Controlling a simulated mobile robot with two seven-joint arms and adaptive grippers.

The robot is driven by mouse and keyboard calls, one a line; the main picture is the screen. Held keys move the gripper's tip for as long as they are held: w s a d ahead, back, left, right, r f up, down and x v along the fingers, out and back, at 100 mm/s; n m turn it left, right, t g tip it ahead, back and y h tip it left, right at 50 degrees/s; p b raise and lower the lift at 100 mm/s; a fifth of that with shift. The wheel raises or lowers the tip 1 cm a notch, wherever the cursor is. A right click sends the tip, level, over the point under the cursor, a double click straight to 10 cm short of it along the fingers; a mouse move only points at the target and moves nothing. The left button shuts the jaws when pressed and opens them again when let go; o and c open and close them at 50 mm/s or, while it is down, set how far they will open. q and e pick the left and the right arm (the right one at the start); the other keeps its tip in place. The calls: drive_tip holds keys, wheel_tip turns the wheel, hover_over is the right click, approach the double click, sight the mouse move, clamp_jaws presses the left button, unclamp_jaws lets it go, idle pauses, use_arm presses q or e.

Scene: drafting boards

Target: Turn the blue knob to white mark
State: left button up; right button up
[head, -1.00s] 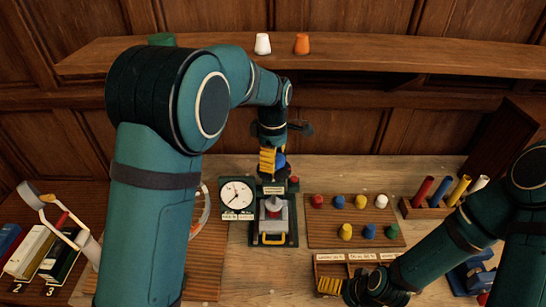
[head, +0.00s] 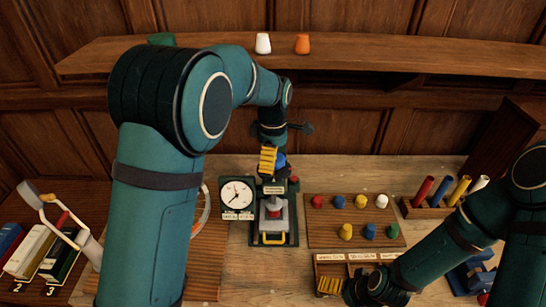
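The blue knob (head: 281,161) shows as a small blue patch at the top of the device with the white dial (head: 237,195). My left gripper (head: 268,161), with yellow ribbed fingers, is right at the knob and covers part of it. I cannot tell whether its fingers are closed on the knob. The white mark for the knob cannot be made out. My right gripper (head: 329,286) is low at the front of the table by a labelled tray, and its finger opening cannot be made out.
A board with coloured pegs (head: 352,221) lies right of the device. A rack of coloured tubes (head: 437,206) stands farther right. A red button (head: 294,182) is beside the knob. A shelf (head: 400,62) runs above.

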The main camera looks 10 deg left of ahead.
use_arm(q)
drive_tip(key=shift+r, duration=0.1)
wheel_tip(320, 180, up, 12)
idle(0.5)
use_arm(e)
drive_tip(key=shift+s, duration=0.1)
